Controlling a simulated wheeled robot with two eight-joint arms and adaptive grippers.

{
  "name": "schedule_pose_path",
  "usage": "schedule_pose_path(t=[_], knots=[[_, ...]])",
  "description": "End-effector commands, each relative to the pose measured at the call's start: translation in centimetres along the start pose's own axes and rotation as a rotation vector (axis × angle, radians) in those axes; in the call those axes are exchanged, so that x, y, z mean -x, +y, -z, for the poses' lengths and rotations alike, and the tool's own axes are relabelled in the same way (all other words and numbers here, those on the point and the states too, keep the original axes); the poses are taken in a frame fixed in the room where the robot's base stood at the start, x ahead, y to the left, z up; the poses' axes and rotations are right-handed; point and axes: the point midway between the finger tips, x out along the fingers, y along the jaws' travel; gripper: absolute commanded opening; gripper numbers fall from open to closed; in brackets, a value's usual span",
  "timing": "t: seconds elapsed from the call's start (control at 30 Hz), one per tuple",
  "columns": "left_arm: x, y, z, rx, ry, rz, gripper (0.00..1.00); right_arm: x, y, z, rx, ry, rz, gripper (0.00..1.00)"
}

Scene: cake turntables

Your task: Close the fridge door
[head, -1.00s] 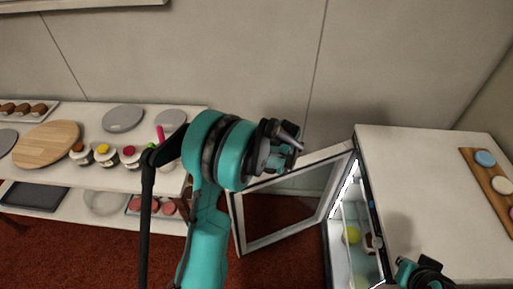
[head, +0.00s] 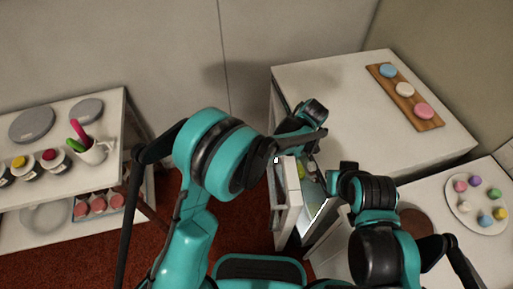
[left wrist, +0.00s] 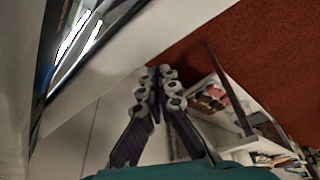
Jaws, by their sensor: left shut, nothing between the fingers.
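The white fridge (head: 330,95) stands right of centre in the head view. Its framed door (head: 290,200) is partly open and seen nearly edge-on, with a lit gap to the interior on its right. My left arm reaches across to the door's upper edge; I cannot tell whether it touches. In the left wrist view my left gripper (left wrist: 157,75) is shut and empty, beside a pale panel edge with the bright interior light at upper left. My right gripper (head: 345,168) is near the fridge's front, right of the door; its fingers are too unclear to read.
A wooden board (head: 405,97) with several coloured rounds lies on the fridge top. A counter with a plate (head: 477,204) of small coloured items stands at right. A shelf unit (head: 60,130) with jars and a mug stands at left. Red floor lies between.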

Motion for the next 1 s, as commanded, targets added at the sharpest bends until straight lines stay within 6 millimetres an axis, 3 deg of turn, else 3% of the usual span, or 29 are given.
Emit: schedule_pose_path(t=[0.13, 0.4, 0.87, 1.0], knots=[[0.8, 1.1, -2.2, -0.002, 0.000, -0.001, 0.00, 0.1, 0.0, 0.1, 0.000, 0.000, 0.000, 0.00], [1.3, 2.0, -3.7, 0.000, 0.000, 0.000, 0.00, 0.1, 0.0, 0.1, 0.000, 0.000, 0.000, 0.00], [1.3, 2.1, -3.8, 0.000, 0.000, 0.000, 0.00, 0.1, 0.0, 0.1, 0.000, 0.000, 0.000, 0.00], [1.0, 2.2, -3.0, 0.000, 0.000, 0.000, 0.00, 0.0, 0.0, 0.0, 0.000, 0.000, 0.000, 0.00]])
